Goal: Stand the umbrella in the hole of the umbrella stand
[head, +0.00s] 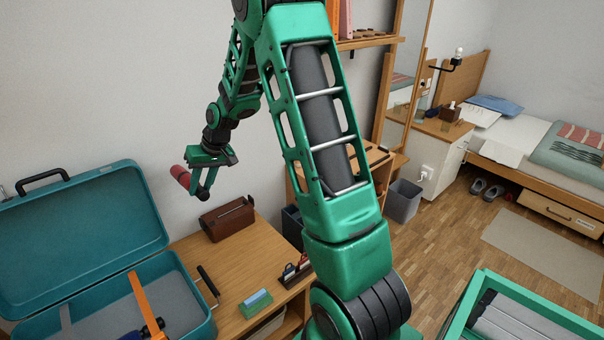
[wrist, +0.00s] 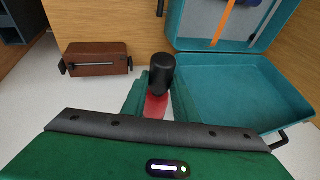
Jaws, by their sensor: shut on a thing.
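My gripper (head: 201,184) is high over the back of the desk, near the wall, right of the open suitcase's lid. It is shut on a short red umbrella (head: 180,175), which is tilted in the head view. In the wrist view, the black end (wrist: 161,72) of the umbrella stands out past the jaws, with a bit of red (wrist: 155,106) between the green fingers. The umbrella is clear of the desk. I cannot pick out the umbrella stand for sure; a dark box (head: 292,224) beside the desk is partly hidden by my arm.
The teal suitcase (head: 85,240) lies open at the left. A grey bin (head: 403,201) stands on the floor.

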